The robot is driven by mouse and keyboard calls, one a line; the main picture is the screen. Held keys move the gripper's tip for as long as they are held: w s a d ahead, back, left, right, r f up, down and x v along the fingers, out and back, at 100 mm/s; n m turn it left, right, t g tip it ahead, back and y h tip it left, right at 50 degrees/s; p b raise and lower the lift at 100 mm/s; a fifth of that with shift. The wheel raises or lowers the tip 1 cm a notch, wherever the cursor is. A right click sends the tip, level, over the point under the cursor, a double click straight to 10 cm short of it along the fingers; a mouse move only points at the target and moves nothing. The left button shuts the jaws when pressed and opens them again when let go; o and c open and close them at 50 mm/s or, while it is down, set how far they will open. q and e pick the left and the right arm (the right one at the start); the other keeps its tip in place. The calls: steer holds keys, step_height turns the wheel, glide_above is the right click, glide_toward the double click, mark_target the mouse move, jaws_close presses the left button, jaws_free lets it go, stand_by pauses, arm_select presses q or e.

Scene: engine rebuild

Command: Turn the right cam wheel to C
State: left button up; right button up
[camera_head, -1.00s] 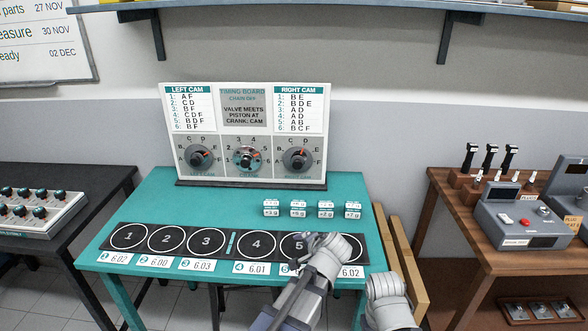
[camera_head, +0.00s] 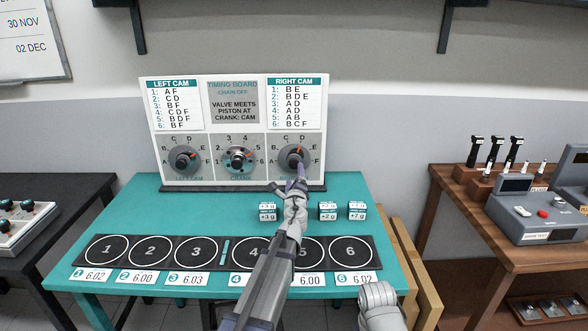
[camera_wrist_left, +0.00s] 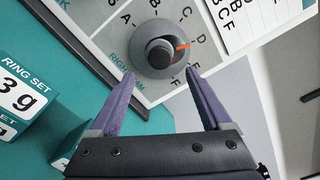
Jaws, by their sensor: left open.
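The right cam wheel (camera_head: 294,158) is a dark grey round knob with an orange-red mark, on the lower right panel of the timing board (camera_head: 265,182). Its letters run A to F. In the left wrist view the wheel (camera_wrist_left: 157,48) has its mark pointing between D and E, closer to D. My left gripper (camera_head: 301,172) is just in front of and below the wheel. In the wrist view its two purple fingers (camera_wrist_left: 160,80) are spread and empty, one toward each side of the wheel's near edge, not closed on it. My right gripper's jaws do not show.
Ring set boxes (camera_head: 357,210) stand on the teal table (camera_head: 130,212) near my left arm. A black strip with numbered circles (camera_head: 150,251) lies along the front. The left cam wheel (camera_head: 184,159) and crank wheel (camera_head: 238,159) sit left of the right wheel.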

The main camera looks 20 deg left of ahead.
mark_target(294, 165)
arm_select(q)
steer(key=x, duration=0.7)
steer(key=shift+s, duration=0.1)
jaws_close()
stand_by(0.5)
